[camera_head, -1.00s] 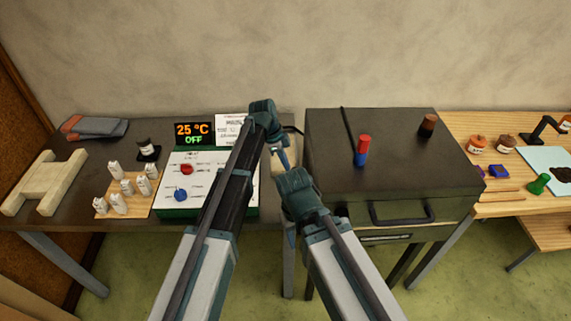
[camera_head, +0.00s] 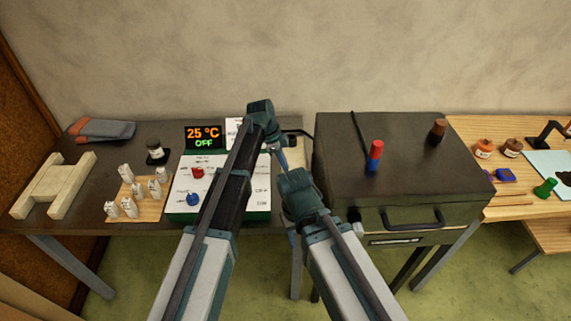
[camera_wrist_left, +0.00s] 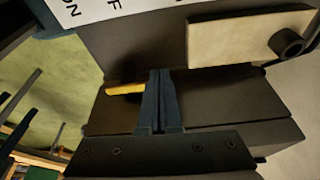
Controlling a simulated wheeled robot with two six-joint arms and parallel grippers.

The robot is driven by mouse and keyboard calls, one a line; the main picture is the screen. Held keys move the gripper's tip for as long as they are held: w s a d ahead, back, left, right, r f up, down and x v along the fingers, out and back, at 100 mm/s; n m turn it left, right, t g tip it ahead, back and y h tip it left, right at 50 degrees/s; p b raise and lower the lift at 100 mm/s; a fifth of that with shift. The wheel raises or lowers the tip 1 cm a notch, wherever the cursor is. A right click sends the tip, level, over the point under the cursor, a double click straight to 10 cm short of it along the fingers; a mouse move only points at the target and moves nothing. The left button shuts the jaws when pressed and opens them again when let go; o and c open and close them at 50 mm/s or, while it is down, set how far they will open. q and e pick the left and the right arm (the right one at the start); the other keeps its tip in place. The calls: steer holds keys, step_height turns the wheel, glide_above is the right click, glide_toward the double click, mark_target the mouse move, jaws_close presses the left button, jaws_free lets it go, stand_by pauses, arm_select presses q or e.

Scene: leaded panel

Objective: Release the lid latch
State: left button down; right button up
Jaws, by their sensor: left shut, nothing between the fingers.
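A dark box-shaped kiln (camera_head: 410,150) with a flat lid stands right of centre in the head view. A black handle (camera_head: 412,222) is on its front. A small dark fitting (camera_head: 354,214) sits at its front left, and I cannot tell whether it is the latch. My left gripper (camera_head: 281,157) is left of the kiln, apart from it and partly hidden by my arms. In the left wrist view its fingers (camera_wrist_left: 158,92) are shut and empty, over dark surfaces beside a yellowish bar (camera_wrist_left: 125,88). My right gripper cannot be made out.
A red and blue cylinder (camera_head: 375,156) and a brown jar (camera_head: 438,131) stand on the kiln. A control panel (camera_head: 227,196) and a display reading 25 °C OFF (camera_head: 204,138) are on the left table. A beige plate with a dark knob (camera_wrist_left: 245,38) shows in the wrist view.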

arm_select(q)
steer(key=p+v, duration=0.8)
steer(key=v, duration=0.1)
steer(key=shift+d, duration=0.25)
arm_select(e)
step_height(320, 180, up, 9)
steer(key=shift+d, duration=0.15)
arm_select(q)
steer(key=shift+w, duration=0.1)
arm_select(e)
steer(key=shift+f, duration=0.15)
arm_select(q)
steer(key=s+a+f+n+y+b, duration=0.1)
steer(key=s+a+f+n+b, duration=0.1)
steer(key=s+n, duration=0.3)
steer(key=s+a+f+n+y+b, duration=0.2)
steer(key=s+f+n+b, duration=0.1)
steer(key=s, duration=1)
steer(key=s+a+f+n+y+b, duration=0.1)
steer(key=s+f+n+y+b, duration=0.1)
steer(key=s+n, duration=0.5)
steer(key=s+f+b, duration=0.1)
steer(key=s+f, duration=0.1)
steer(key=s, duration=0.1)
steer(key=shift+a, duration=0.4)
arm_select(e)
step_height(320, 180, down, 8)
steer(key=shift+f, duration=0.1)
